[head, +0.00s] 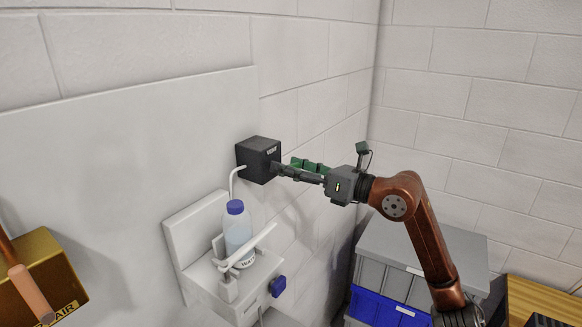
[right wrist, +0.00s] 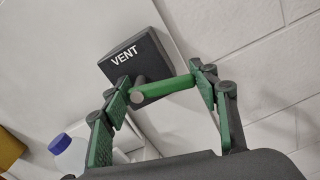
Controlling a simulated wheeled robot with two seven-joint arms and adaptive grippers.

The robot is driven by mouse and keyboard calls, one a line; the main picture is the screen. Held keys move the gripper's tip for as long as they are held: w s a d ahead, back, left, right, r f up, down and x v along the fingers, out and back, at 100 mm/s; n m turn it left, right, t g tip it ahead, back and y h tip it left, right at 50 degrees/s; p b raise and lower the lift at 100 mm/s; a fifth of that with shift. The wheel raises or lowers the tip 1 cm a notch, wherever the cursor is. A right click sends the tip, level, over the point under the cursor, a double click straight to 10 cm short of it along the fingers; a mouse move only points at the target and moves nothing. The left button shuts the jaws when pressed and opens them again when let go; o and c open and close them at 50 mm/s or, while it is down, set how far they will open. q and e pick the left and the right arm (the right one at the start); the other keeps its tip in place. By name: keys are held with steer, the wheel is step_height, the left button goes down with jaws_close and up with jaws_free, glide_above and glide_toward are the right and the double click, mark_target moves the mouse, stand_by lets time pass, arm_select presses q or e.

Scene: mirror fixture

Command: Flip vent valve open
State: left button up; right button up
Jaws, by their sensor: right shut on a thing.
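The vent valve is a black box marked VENT (head: 258,159) on the wall; it also shows in the right wrist view (right wrist: 135,62). A green lever (right wrist: 172,88) runs sideways from a round grey hub (right wrist: 140,96) on the box's front, tilted slightly up to the right. My right gripper (head: 284,170) is at the box's front, and in the right wrist view its green-padded fingers (right wrist: 162,92) are at the lever's two ends, shut on it. In the head view the fingers partly hide the lever. My left gripper is not in view.
A bottle with a blue cap (head: 239,233) stands on a white wall bracket (head: 200,268) below the valve, with a thin white tube beside it. A yellow box marked AIR (head: 42,262) is at lower left.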

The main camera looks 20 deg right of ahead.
steer(key=shift+d+r+n+b, duration=0.1)
steer(key=shift+n+b, duration=0.55)
steer(key=shift+n, duration=0.25)
steer(key=shift+c, duration=0.2)
steer(key=shift+o, duration=0.2)
steer(key=shift+r+n, duration=0.25)
steer(key=shift+n, duration=0.45)
steer(key=o, duration=1.2)
steer(key=shift+c, duration=0.2)
steer(key=shift+s, duration=0.1)
steer(key=v, duration=1.1)
steer(key=shift+s+d, duration=0.25)
steer(key=shift+s, duration=0.1)
